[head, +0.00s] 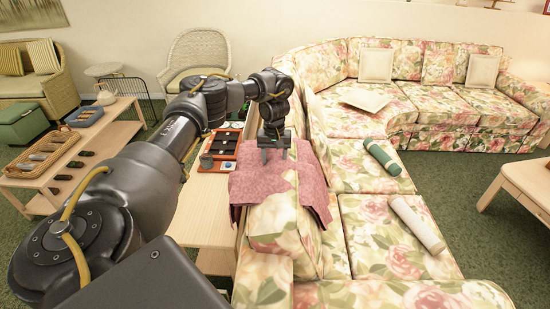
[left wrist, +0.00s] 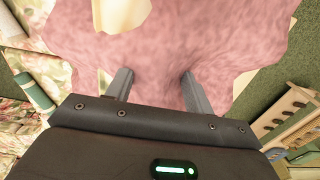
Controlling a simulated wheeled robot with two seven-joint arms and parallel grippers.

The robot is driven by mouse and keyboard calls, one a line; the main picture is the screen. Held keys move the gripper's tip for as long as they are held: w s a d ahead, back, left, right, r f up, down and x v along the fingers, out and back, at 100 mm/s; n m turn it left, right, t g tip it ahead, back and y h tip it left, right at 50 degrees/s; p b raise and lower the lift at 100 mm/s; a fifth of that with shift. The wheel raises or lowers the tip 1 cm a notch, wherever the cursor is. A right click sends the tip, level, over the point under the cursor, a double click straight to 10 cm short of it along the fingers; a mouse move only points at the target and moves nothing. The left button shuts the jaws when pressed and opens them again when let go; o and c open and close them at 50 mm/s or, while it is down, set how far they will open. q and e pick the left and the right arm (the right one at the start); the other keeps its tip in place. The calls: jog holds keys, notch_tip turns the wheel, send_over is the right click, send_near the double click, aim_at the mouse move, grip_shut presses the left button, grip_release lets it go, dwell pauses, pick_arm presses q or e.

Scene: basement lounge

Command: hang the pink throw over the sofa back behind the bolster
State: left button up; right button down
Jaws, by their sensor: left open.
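The pink throw (head: 256,187) lies over the sofa back (head: 270,221), with cloth hanging on both the table side and the seat side. Its front edge is uneven, and floral fabric shows between its two sides. My left gripper (head: 275,155) is open, pointing down at the throw. In the left wrist view the open fingers (left wrist: 156,80) are apart over the pink cloth (left wrist: 215,35); whether they touch it I cannot tell. A green bolster (head: 382,157) and a cream bolster (head: 417,222) lie on the seat to the right. My right gripper is out of view.
A wooden console table (head: 205,222) stands against the sofa's back, with a tray (head: 222,150) of dark items on it. A low table (head: 100,140) with trays is at the left. A wicker chair (head: 198,55) stands behind. Cushions (head: 376,65) rest on the far sofa section.

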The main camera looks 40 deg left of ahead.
pick_arm(q)
notch_tip(320, 180, up, 11)
jog(key=p, duration=0.2)
dwell(1.0)
